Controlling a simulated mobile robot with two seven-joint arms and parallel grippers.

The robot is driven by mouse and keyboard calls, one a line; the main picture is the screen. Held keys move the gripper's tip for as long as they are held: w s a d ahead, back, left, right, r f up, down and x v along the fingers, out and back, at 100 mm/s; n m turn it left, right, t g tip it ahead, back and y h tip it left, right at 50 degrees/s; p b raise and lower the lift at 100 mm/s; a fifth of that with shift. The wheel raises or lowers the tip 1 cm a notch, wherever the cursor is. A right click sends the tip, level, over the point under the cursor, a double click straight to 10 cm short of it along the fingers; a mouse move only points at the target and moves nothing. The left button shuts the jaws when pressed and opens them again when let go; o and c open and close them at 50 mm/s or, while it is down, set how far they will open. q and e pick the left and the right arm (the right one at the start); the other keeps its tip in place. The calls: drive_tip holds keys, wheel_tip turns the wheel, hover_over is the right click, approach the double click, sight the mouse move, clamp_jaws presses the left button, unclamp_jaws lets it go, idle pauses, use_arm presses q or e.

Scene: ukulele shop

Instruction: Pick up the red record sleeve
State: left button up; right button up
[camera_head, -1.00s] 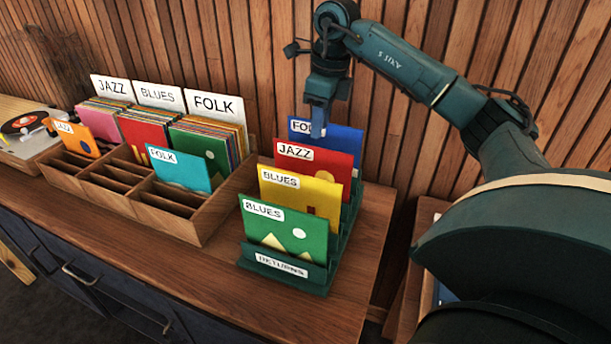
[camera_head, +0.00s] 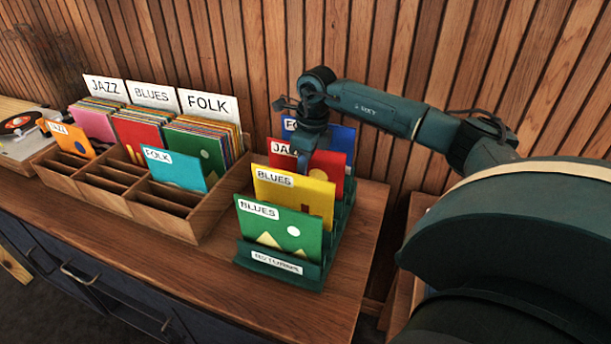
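The red record sleeve (camera_head: 328,168), labelled JAZZ, stands upright in the green returns rack (camera_head: 281,267). It is between the blue sleeve (camera_head: 342,137) behind and the yellow sleeve (camera_head: 295,194), labelled BLUES, in front. A green sleeve (camera_head: 280,228) stands foremost. My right gripper (camera_head: 304,163) points down at the top edge of the red sleeve and covers part of its label. Its fingertips are small and dark here, so I cannot tell whether they are closed on it. My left gripper is not in view.
A wooden divided crate (camera_head: 160,215) stands left of the rack, with JAZZ, BLUES and FOLK signs, packed sleeves behind and an orange and a cyan sleeve in front. A record player (camera_head: 22,125) is at far left. The counter right of the rack is bare.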

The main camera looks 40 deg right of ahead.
drive_tip(key=shift+c, duration=0.3)
clamp_jaws()
drive_tip(key=shift+r, duration=0.1)
